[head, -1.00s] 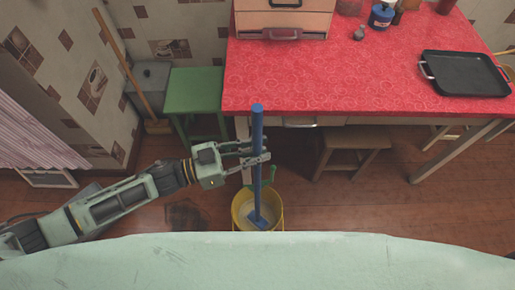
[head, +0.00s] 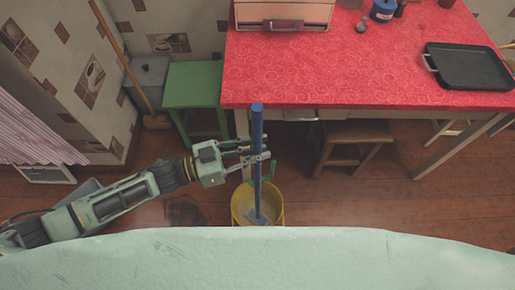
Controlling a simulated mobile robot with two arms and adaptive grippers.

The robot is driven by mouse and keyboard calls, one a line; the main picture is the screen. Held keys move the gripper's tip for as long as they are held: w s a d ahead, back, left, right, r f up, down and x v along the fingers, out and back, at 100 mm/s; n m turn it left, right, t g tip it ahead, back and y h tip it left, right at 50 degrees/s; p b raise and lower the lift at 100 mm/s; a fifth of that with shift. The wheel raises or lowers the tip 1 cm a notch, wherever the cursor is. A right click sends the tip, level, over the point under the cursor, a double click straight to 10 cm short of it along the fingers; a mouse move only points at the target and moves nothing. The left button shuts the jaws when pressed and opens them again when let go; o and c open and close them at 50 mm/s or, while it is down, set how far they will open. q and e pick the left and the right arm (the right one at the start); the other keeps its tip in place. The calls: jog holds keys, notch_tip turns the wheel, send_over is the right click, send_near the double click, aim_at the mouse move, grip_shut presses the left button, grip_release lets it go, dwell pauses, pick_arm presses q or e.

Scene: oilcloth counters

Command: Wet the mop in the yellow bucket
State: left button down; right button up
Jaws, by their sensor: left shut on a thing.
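The mop is a blue pole (head: 257,135) that stands upright with its lower end inside the yellow bucket (head: 237,208). The bucket is on the wooden floor, with light grey content inside and a green part at its back rim. My left gripper (head: 259,160) is shut on the mop pole, above the bucket. The mop's head shows only in part inside the bucket, and I cannot tell whether it is under water. My right gripper is not in view.
A red-topped table (head: 330,70) stands behind the bucket, with a brown stool (head: 357,132) under its edge. A green stool (head: 193,87) and a broom (head: 122,60) are at the back left. Floor to the right of the bucket is clear.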

pick_arm(q)
jog(key=shift+f+b, duration=0.35)
jog(key=shift+f, duration=0.25)
dwell(0.7)
notch_tip(320, 180, up, 29)
jog(key=p, duration=2.7)
jog(key=shift+r+p, duration=0.2)
jog(key=shift+p, duration=0.1)
jog(key=shift+f, duration=0.1)
